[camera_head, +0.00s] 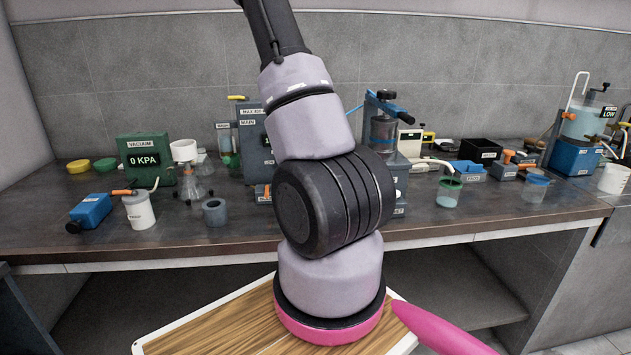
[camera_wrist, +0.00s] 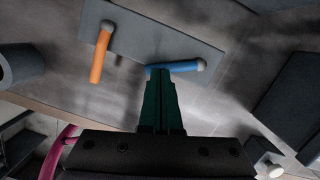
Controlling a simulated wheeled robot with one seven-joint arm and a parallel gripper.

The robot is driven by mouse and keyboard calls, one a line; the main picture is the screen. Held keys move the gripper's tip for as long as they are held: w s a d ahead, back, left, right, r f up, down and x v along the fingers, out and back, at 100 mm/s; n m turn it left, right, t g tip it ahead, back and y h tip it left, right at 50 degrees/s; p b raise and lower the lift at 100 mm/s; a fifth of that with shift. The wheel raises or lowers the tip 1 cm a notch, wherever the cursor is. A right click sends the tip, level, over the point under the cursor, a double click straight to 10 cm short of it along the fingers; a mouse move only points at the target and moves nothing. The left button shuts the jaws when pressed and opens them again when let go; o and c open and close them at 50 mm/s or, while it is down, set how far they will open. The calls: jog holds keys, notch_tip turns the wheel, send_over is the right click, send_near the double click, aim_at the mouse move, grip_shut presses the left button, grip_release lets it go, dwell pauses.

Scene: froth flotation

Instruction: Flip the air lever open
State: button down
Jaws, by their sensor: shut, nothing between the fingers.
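In the wrist view a grey plate (camera_wrist: 138,35) carries two levers. A blue lever (camera_wrist: 172,68) lies across the picture at the plate's near edge, with a round pale pivot at its right end. An orange lever (camera_wrist: 100,58) points down the picture from a pivot at its top. No label reads there, so I cannot tell which is the air lever. My gripper (camera_wrist: 158,73) is shut and empty, its dark green fingertips at the left end of the blue lever. I cannot tell whether they touch. In the head view my arm hides the gripper.
On the bench, a green vacuum gauge box (camera_head: 145,160) reads 0 KPA, beside a blue pump (camera_head: 90,210). A grey ring-shaped block (camera_head: 215,212) stands left of my arm. Cups, boxes and a blue-based tank (camera_head: 577,157) stand right. The front bench edge is mostly clear.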

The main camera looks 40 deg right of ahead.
jog(key=shift+w+m, duration=0.55)
jog(key=shift+m, duration=0.45)
jog(key=shift+s+d, duration=0.25)
jog(key=shift+d, duration=0.55)
